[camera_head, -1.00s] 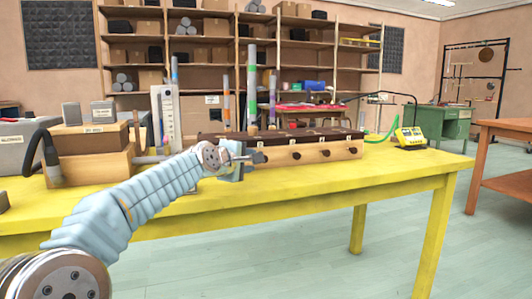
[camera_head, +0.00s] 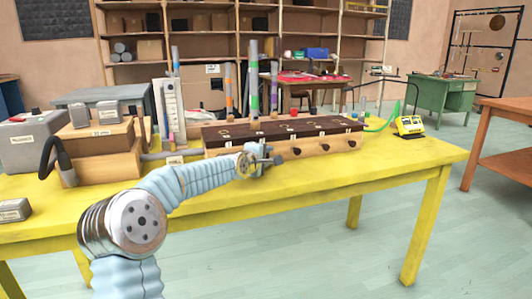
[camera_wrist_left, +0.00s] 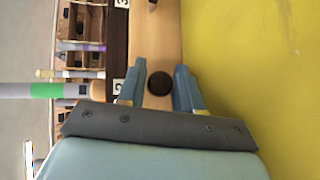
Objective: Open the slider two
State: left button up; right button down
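The slider box (camera_head: 222,150) is a long light-wood box with a dark top, standing on the yellow table, with several dark round knobs along its front. My left gripper (camera_head: 274,159) is at the front face, left of the knob (camera_head: 296,151) that shows clear. In the left wrist view, my left gripper (camera_wrist_left: 161,82) is open, with one blue finger on each side of a dark round knob (camera_wrist_left: 159,86). A white label reading 2 (camera_wrist_left: 117,87) is beside this knob. I cannot tell whether the fingers touch it. My right gripper is not in view.
Coloured tubes (camera_head: 253,90) stand behind the box. Wooden boxes (camera_head: 104,151) and grey blocks (camera_head: 33,139) fill the left of the yellow table (camera_head: 330,172). The table's front right is clear.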

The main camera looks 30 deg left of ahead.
pick_arm(q)
jog(key=shift+c, duration=0.4)
grip_shut()
jog(key=shift+s+d+f+b, duration=0.15)
jog(key=shift+d+b, duration=0.1)
jog(key=shift+b, duration=0.05)
jog(key=shift+s+d+b, duration=0.7)
jog(key=shift+d, duration=0.15)
jog(key=shift+s+d, duration=0.1)
jog(key=shift+s, duration=0.05)
jog(key=shift+o, duration=0.4)
grip_release()
